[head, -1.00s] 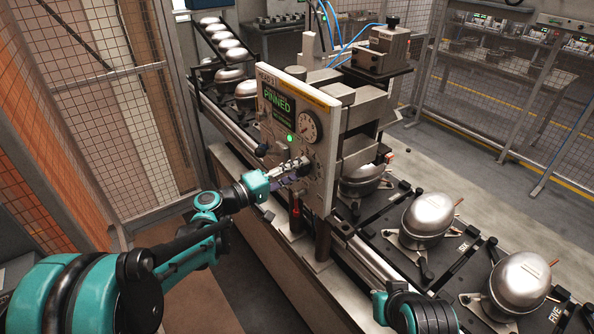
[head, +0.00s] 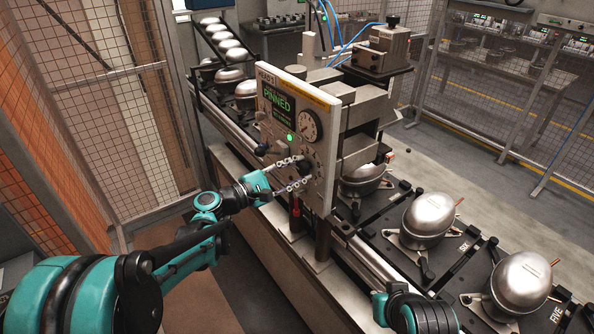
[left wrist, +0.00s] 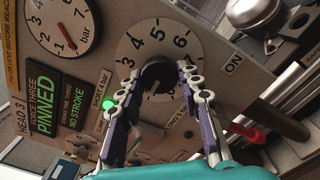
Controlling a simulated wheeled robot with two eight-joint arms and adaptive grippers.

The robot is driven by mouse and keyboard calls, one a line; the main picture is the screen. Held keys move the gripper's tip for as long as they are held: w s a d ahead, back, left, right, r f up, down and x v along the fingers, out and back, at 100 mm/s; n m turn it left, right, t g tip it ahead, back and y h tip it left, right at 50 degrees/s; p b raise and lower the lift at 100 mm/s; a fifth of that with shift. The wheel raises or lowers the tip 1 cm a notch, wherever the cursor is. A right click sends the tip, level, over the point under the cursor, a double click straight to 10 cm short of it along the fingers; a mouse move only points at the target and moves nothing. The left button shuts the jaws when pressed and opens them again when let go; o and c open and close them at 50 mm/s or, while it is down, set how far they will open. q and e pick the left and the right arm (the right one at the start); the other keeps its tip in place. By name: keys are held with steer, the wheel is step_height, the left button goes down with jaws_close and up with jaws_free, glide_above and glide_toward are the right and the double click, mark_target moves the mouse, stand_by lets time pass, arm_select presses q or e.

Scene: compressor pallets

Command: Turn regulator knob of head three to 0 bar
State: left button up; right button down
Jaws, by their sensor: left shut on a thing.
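My left gripper (left wrist: 157,80) is shut on the knob, one finger on each side; the fingers hide the lower dial. In the head view my left gripper (head: 302,172) meets the panel (head: 320,122) at the knob, below the round gauge (head: 309,125). The gauge (left wrist: 60,24) has a red needle pointing down near the 1. I cannot read the knob's setting. My right gripper is out of view.
A green lamp (left wrist: 109,103) glows beside the dial. A red handle (left wrist: 246,132) hangs below the panel. Compressors (head: 428,219) stand on black pallets along the line to the right. A mesh fence (head: 105,100) stands to the left.

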arm_select(q)
steer(key=n, duration=0.5)
steer(key=shift+s+f, duration=0.1)
steer(key=shift+d+n, duration=0.1)
steer(key=shift+n, duration=2.3)
steer(key=o, duration=1.2)
steer(key=shift+c, duration=0.2)
steer(key=v, duration=1.2)
